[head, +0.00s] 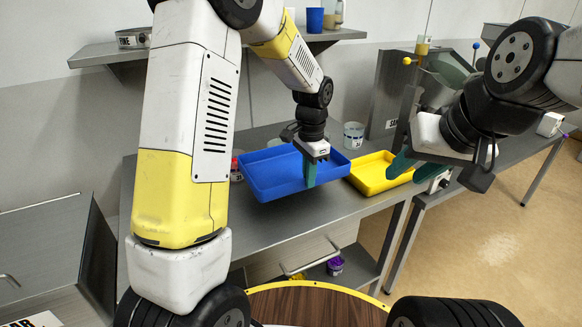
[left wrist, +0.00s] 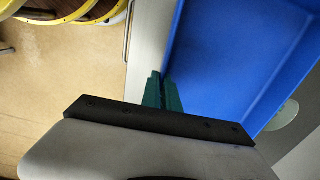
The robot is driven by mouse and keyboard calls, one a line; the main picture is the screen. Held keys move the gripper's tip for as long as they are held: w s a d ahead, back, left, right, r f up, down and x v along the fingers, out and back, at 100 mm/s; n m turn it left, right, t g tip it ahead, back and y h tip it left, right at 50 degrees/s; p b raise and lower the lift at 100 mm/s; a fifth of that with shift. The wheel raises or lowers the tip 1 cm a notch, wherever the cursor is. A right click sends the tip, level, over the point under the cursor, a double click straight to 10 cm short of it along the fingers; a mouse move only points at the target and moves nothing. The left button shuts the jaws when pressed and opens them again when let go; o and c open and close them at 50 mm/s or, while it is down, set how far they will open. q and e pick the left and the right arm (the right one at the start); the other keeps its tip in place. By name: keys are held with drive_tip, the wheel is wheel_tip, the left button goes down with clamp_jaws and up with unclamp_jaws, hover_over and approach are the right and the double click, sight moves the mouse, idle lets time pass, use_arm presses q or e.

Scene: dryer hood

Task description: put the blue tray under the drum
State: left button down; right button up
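The blue tray (head: 275,172) is over the near edge of the grey workbench, slightly tilted in the head view. My left gripper (head: 310,178) has its teal fingers at the tray's near rim. In the left wrist view, the fingers (left wrist: 162,92) are close together on the rim of the tray (left wrist: 235,60). My right gripper (head: 414,168) is over the right side near the yellow tray, its teal fingers apart with nothing seen between them. A grey metal housing (head: 392,85) stands behind it, partly hidden by my right arm. I cannot make out the drum.
A yellow tray (head: 374,175) lies on the bench right of the blue one. A white cup (head: 353,134) stands behind them. A wall shelf (head: 337,35) holds a blue cup (head: 315,19). A second bench (head: 490,165) extends right. The floor (head: 510,235) there is clear.

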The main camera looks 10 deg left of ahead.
use_arm(q)
wheel_tip(320, 180, down, 8)
drive_tip(key=shift+f, duration=0.15)
idle(0.3)
drive_tip(key=c, duration=1.6)
unclamp_jaws()
drive_tip(key=shift+f, duration=0.1)
